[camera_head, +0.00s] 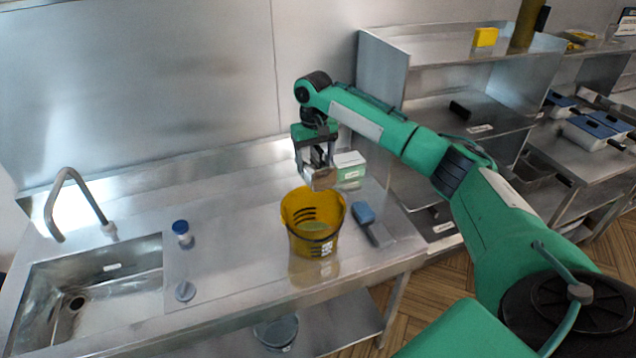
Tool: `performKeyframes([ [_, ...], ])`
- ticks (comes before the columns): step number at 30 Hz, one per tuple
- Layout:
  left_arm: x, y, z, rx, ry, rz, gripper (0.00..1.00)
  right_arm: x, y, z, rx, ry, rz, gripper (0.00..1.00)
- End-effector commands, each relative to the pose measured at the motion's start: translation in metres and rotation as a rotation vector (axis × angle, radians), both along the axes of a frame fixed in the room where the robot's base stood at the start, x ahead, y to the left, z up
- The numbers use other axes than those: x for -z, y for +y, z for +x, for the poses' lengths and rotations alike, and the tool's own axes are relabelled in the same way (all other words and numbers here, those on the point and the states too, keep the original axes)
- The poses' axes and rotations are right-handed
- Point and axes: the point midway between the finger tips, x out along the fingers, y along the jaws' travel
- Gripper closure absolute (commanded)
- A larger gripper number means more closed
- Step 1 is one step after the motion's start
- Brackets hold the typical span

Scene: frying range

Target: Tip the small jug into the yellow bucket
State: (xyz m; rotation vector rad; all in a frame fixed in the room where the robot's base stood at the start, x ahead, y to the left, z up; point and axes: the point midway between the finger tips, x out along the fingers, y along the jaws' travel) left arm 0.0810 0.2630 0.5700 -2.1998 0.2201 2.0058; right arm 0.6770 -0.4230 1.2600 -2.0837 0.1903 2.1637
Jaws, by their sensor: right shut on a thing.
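The yellow bucket (314,243) stands upright on the steel counter, with some pale content visible inside. My right gripper (318,167) is above the bucket's back rim, fingers pointing down. It is shut on the small metal jug (321,180), which hangs over the bucket's opening and looks tilted. Whether anything is flowing from the jug cannot be told. The gripper's fingers partly hide the jug. My left gripper is not in view.
A white and green box (349,167) stands behind the bucket. A blue-handled brush or scraper (366,216) lies to its right. A blue-capped bottle (182,231) and a sink (90,290) are at the left. Steel shelves (460,105) stand at the right.

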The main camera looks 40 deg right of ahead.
Motion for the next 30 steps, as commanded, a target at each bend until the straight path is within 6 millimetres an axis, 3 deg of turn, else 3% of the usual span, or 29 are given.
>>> performKeyframes([
  [7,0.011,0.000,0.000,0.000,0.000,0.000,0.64,-0.003,0.000,-0.002,-0.003,-0.231,-0.044,0.65],
  [18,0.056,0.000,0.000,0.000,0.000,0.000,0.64,-0.009,0.000,-0.001,-0.002,-0.593,-0.108,0.65],
  [30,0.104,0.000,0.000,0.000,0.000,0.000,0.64,-0.016,0.000,0.000,0.000,-0.847,-0.155,0.65],
])
